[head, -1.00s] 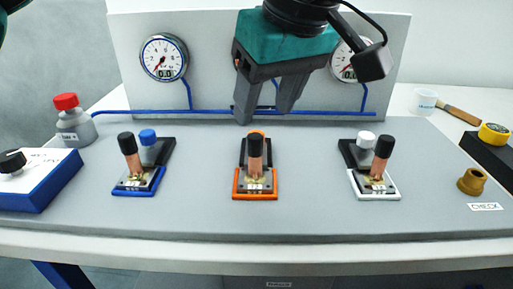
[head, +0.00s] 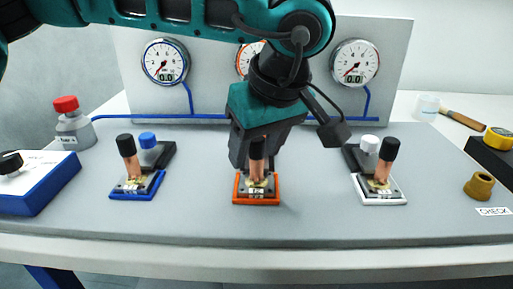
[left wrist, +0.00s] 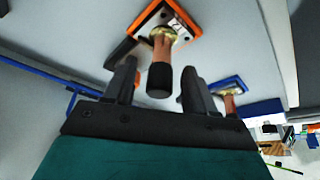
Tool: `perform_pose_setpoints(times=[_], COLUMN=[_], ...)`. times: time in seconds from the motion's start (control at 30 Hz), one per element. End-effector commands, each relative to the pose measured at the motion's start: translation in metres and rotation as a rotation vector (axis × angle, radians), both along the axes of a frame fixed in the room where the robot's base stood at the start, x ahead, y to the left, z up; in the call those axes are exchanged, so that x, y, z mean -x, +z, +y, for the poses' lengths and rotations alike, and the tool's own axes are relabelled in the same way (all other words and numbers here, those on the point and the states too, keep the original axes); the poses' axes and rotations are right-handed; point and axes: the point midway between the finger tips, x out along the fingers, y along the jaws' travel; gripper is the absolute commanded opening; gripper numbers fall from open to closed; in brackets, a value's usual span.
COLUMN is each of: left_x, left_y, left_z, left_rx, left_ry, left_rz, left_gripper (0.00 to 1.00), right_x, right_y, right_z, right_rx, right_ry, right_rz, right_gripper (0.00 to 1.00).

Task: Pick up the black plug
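Three copper-coloured posts with black tops stand on small plates: one on the blue-edged plate (head: 138,189), one on the orange-edged plate (head: 257,201), one on the white-edged plate (head: 380,199). I cannot tell for certain which is the black plug; the middle black top (head: 257,148) is nearest my left gripper (head: 246,157). In the left wrist view my left gripper (left wrist: 158,88) is open, with the middle black top (left wrist: 160,82) between or just beyond its fingers. No grip on it shows. In the head view the gripper hides what lies behind the middle post. My right gripper is out of view.
Blue (head: 148,140) and white (head: 369,144) capped pieces stand close behind the side posts. Gauges (head: 165,62) line the upright panel behind.

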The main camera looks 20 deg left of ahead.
Motion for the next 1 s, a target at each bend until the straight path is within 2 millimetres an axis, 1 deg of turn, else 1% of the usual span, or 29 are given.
perform_pose_setpoints(times=[0.03,0.07,0.5,0.57,0.87,1.0], left_x=[0.0,0.0,0.0,0.0,0.0,0.0], left_y=[0.0,0.0,0.0,0.0,0.003,0.013], left_z=[0.0,0.0,0.0,0.0,0.0,0.0], left_rx=[0.0,0.0,-0.001,-0.001,0.0,0.0], left_ry=[0.0,0.0,0.0,0.0,0.001,0.002], left_rz=[0.0,0.0,0.001,0.001,0.0,-0.001], left_gripper=[0.5,0.47,0.05,0.0,0.0,0.0], right_x=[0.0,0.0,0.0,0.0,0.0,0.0], right_y=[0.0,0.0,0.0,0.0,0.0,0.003], right_z=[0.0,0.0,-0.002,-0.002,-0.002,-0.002], right_rx=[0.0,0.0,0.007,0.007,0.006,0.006], right_ry=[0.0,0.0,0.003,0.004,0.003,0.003], right_rz=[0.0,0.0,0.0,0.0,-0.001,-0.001], right_gripper=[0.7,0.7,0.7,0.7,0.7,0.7])
